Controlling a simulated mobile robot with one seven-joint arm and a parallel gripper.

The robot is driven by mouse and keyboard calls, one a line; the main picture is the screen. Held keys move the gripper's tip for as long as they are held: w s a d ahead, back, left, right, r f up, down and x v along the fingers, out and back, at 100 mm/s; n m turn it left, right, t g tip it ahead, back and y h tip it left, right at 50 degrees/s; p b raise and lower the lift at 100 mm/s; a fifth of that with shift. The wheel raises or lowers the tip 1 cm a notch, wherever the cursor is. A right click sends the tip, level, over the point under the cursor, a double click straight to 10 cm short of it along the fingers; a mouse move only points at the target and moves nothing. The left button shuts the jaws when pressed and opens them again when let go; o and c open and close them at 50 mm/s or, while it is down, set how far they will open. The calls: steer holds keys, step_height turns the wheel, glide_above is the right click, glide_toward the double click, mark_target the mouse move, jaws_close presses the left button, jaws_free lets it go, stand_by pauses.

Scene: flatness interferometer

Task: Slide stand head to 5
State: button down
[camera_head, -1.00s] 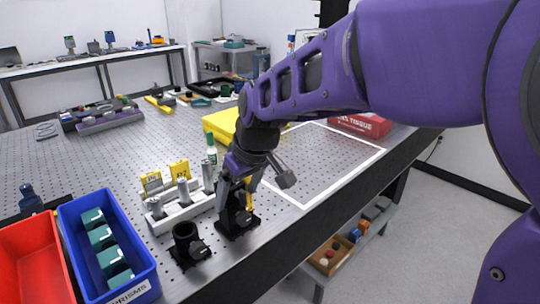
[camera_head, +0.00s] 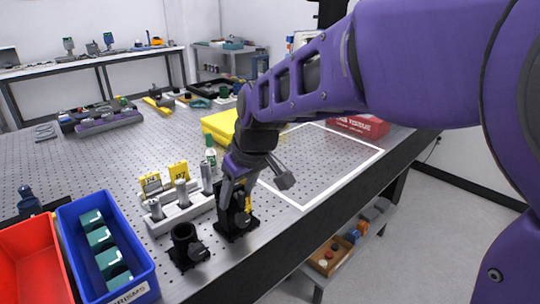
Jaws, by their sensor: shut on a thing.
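The stand (camera_head: 238,224) is a black upright on a square black base near the front edge of the perforated table. A yellow strip (camera_head: 248,200) shows on its upper right side. My gripper (camera_head: 226,203) points down and is shut on the stand's upper part, at its left side. The fingers and my wrist cover much of the stand head, and its scale reading cannot be made out.
A black post holder (camera_head: 187,243) stands just left of the stand. Behind it is a grey rack (camera_head: 190,214) of metal posts with yellow tags. A blue bin (camera_head: 143,270) and a red bin (camera_head: 35,262) are at left. The white-outlined area (camera_head: 330,165) at right is clear.

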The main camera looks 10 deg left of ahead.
step_height(320, 180, up, 5)
steer(key=p, duration=0.3)
steer(key=shift+r, duration=0.15)
steer(key=shift+c, duration=0.8)
jaws_free()
